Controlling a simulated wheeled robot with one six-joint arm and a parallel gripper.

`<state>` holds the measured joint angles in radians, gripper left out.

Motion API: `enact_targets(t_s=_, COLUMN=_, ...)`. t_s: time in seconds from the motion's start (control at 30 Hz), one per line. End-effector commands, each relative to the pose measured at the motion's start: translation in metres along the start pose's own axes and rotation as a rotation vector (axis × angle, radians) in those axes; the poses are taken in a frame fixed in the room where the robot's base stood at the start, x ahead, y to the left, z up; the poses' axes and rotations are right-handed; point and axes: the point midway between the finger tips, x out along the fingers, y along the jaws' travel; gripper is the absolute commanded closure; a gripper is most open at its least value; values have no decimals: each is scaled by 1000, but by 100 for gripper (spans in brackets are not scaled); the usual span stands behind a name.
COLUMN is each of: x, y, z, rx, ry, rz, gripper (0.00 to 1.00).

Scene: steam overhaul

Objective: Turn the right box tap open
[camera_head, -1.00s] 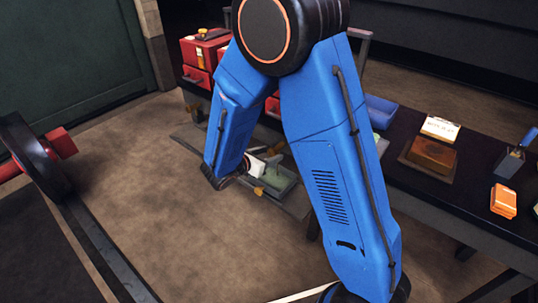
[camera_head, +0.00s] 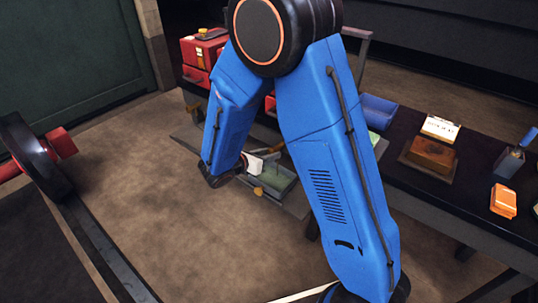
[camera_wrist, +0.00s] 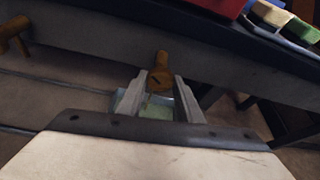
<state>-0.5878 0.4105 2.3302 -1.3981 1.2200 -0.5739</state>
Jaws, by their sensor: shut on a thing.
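The right box tap (camera_wrist: 161,61), a brass-coloured tap, sits on a long grey beam in the wrist view. My gripper (camera_wrist: 159,82) has its two grey fingers on either side of the tap's lower end and is shut on it. A second brass tap (camera_wrist: 14,34) is on the same beam at the far left, apart from my gripper. In the head view, my blue arm covers much of this area. The turn angle of the held tap is hard to tell.
A greenish tray (camera_head: 277,181) lies low below the bench, also under my fingers in the wrist view (camera_wrist: 155,106). The dark bench (camera_head: 445,207) carries red boxes (camera_head: 194,78), a blue bin (camera_head: 379,111) and an orange block (camera_head: 503,201). Open floor (camera_head: 150,190) lies left of my arm.

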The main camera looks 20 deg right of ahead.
Motion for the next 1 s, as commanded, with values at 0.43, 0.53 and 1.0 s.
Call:
enact_targets(t_s=0.43, x=0, y=3, z=-1, rx=-343, ry=0, rz=-141, gripper=90)
enact_targets(t_s=0.53, x=0, y=3, z=-1, rx=-410, ry=0, rz=-170, gripper=90)
enact_targets(t_s=1.0, x=0, y=4, z=-1, rx=-595, ry=-1, rz=-246, gripper=90)
